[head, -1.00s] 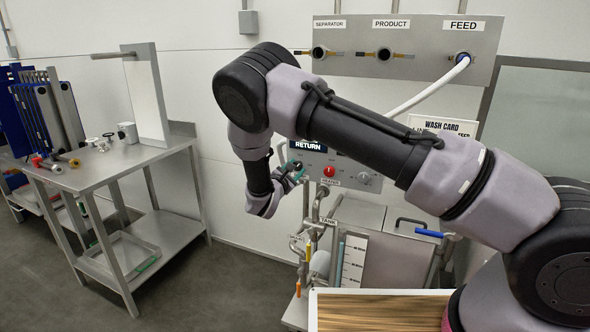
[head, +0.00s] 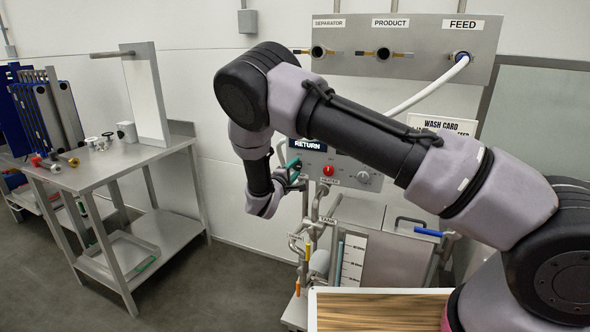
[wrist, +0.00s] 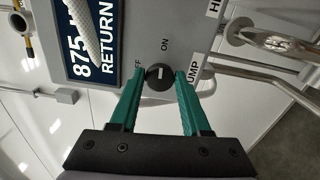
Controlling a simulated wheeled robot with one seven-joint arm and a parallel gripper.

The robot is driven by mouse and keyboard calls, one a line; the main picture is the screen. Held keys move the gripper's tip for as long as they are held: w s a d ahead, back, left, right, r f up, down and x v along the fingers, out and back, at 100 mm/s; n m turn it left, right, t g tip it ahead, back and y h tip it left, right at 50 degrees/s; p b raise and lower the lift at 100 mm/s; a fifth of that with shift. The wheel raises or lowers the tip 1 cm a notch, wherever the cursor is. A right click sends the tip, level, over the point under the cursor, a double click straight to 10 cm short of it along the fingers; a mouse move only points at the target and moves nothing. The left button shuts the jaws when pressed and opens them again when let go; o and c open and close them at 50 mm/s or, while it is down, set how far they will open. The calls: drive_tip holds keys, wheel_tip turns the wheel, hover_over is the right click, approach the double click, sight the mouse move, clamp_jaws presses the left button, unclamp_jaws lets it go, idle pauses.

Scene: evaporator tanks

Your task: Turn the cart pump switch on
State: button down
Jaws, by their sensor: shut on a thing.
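The cart pump switch is a round black knob (wrist: 160,77) with a short white mark, on a grey control panel (wrist: 190,25). ON is printed above it, OFF to its left, partly hidden by a finger, and PUMP to its right. My gripper (wrist: 160,82) has its green fingers on either side of the knob, shut on it. In the head view my gripper (head: 294,170) is at the left edge of the panel (head: 346,166); the knob is hidden there.
A red heater knob (head: 328,171) and a grey dial (head: 363,178) sit right of my gripper. Pipes and a level gauge (head: 350,262) are below. A steel table (head: 110,165) stands left, with open floor (head: 235,270) between. A white hose (head: 428,92) hangs behind my arm.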

drive_tip(key=shift+m, duration=0.6)
drive_tip(key=shift+c, duration=2)
unclamp_jaws()
drive_tip(key=v, duration=1)
drive_tip(key=shift+s, duration=0.4)
drive_tip(key=shift+a, duration=0.15)
